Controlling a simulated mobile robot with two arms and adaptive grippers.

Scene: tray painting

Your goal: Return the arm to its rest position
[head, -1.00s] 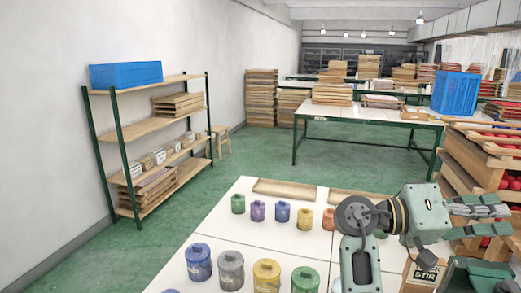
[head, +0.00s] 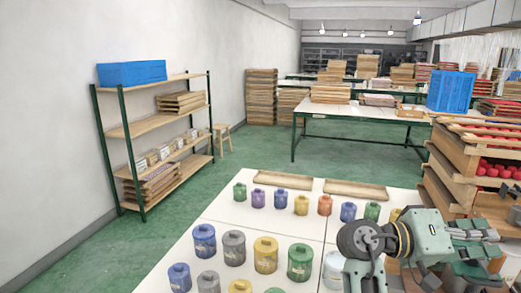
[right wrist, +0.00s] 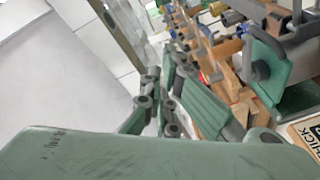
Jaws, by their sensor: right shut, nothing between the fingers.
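My right arm comes in at the lower right of the head view. Its green and grey gripper (head: 490,243) points to the right, shut and empty, beside the white table (head: 225,215) and in front of the stacked wooden trays. In the right wrist view the green finger links (right wrist: 190,95) show close up, with nothing held between them. My left gripper is not in view.
Large jars, including a grey one (head: 234,248) and a yellow one (head: 265,255), stand in front of a row of small jars. Wooden trays (head: 283,180) lie at the table's far edge. A tray stack (head: 452,158) with red things stands right. Green floor (head: 240,160) is open beyond.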

